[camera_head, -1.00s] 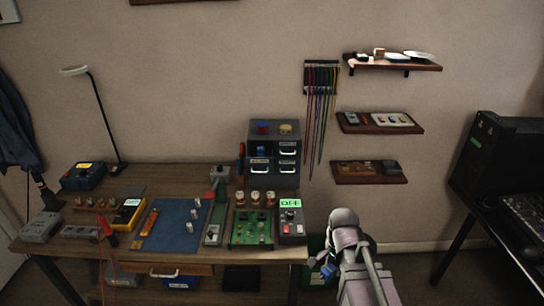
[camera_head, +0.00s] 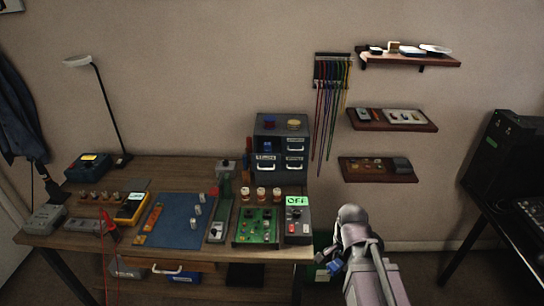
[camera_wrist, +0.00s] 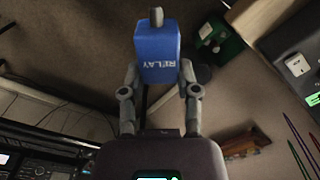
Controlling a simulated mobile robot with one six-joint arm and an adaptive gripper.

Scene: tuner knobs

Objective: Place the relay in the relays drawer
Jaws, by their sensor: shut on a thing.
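The blue relay (camera_wrist: 157,55), marked RELAY, is between the two fingers of my gripper (camera_wrist: 158,85) in the wrist view. My gripper is shut on it, and the lettering appears upside down. In the head view my gripper (camera_head: 328,262) is beyond the bench's right end, low, with a small blue patch of the relay (camera_head: 334,267) showing. The grey drawer cabinet (camera_head: 256,138) stands at the back right of the bench, up and left of my gripper. Its small drawers have pale labels and handles; the labels are too small to read surely.
The wooden bench (camera_head: 140,180) carries a blue mat (camera_head: 175,222), a green circuit board (camera_head: 257,226) and a grey box with a green OFF display (camera_head: 297,201). Cables (camera_head: 330,95) and shelves (camera_head: 390,120) hang on the wall right of the cabinet. A dark desk stands far right.

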